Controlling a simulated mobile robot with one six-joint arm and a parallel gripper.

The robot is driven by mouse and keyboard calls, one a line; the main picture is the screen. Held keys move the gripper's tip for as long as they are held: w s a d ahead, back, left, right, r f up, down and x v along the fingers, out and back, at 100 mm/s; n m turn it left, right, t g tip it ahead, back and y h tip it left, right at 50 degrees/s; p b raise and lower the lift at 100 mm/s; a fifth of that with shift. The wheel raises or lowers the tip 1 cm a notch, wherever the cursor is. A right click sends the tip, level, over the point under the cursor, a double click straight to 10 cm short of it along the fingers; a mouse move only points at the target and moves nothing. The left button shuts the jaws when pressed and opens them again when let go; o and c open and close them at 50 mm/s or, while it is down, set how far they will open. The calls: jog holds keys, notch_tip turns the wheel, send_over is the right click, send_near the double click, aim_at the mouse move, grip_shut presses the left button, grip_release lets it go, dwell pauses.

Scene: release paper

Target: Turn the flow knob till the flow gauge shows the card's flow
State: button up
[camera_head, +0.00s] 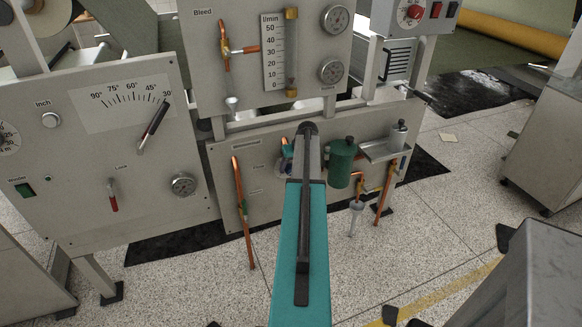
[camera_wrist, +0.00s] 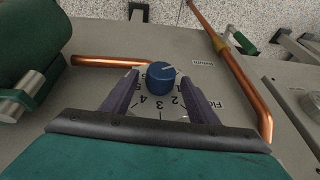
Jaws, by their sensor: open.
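The blue flow knob (camera_wrist: 160,78) sits on a grey panel in the wrist view, with a pale pointer line on its face and a numbered dial partly showing around it. My gripper (camera_wrist: 161,76) is open, with one dark finger on each side of the knob; I cannot tell whether they touch it. In the head view my arm hides most of the knob area. I cannot make out a flow card.
Copper pipes (camera_wrist: 245,85) run beside and behind the knob. A green canister (camera_head: 342,163) and a small shelf (camera_head: 383,151) with a bottle are right of my arm. The left panel (camera_head: 75,200) carries a lever and dial. Speckled floor (camera_head: 200,270) is mostly clear.

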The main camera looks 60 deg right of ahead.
jog(key=shift+f, duration=0.15)
jog(key=c, duration=1)
jog(key=shift+c, duration=0.2)
jog(key=shift+d+y, duration=0.15)
jog(key=shift+y, duration=0.15)
jog(key=t+y, duration=0.1)
jog(key=t+y+b, duration=0.1)
jog(key=d+m+t+y+b, duration=0.1)
jog(key=shift+s+f, duration=0.25)
jog(key=shift+f, duration=0.05)
jog(key=t+y, duration=0.1)
jog(key=t+y+b, duration=0.1)
jog(key=m+y, duration=0.1)
jog(key=shift+s+d+f+t+b, duration=0.15)
jog(key=shift+f+t+b, duration=0.1)
jog(key=shift+t+b, duration=0.15)
jog(key=shift+t+y, duration=0.6)
